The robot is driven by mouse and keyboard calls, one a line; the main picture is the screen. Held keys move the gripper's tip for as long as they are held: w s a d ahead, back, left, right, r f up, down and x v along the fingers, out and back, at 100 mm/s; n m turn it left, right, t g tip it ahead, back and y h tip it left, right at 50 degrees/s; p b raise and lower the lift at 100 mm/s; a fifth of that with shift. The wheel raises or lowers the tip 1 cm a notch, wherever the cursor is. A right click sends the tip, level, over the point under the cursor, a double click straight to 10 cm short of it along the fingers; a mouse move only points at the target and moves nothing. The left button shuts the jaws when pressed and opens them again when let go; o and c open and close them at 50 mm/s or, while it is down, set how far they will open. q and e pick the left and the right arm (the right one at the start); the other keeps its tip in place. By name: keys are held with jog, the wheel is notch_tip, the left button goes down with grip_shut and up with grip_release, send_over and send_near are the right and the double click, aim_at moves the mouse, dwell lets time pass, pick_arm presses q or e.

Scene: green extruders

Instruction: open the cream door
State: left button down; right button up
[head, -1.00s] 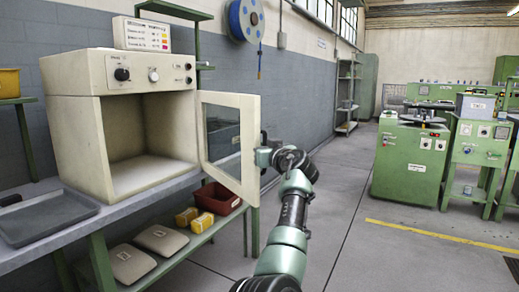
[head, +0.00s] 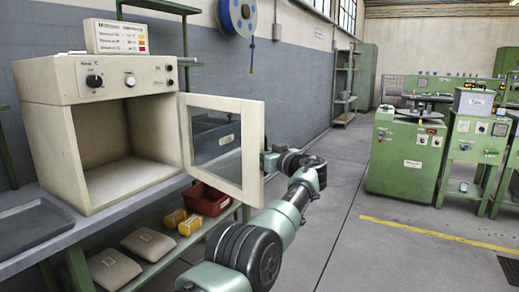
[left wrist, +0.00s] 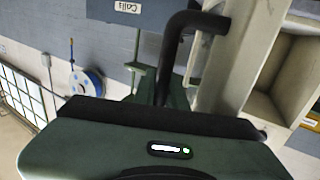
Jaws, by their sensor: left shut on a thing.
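The cream door (head: 252,150) with its dark glass pane stands open in the head view. It is hinged at the right front edge of the cream oven cabinet (head: 48,130), and its free edge points right, away from the cabinet. My left gripper (head: 268,161) is at the free edge and is shut on the black door handle (left wrist: 188,45). The handle shows in the left wrist view beside the cream door frame (left wrist: 238,60). The gripper's fingertips are largely hidden there by its body. The oven chamber is open to view and looks empty. My right gripper is not in view.
A grey bench (head: 125,202) carries the cabinet and a grey tray (head: 32,232). The shelf below holds a red bin (head: 208,200), yellow boxes and beige pads. Green machines (head: 408,155) stand at the right. The floor (head: 345,215) right of the door is clear.

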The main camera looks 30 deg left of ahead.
pick_arm(q)
jog(key=shift+d, duration=0.15)
jog(key=c, duration=1.7)
grip_release()
jog(key=shift+d, duration=0.1)
jog(key=shift+c, duration=0.2)
jog(key=shift+v, duration=1.05)
jog(key=v, duration=0.5)
jog(key=shift+s+d, duration=0.15)
jog(key=shift+d, duration=0.15)
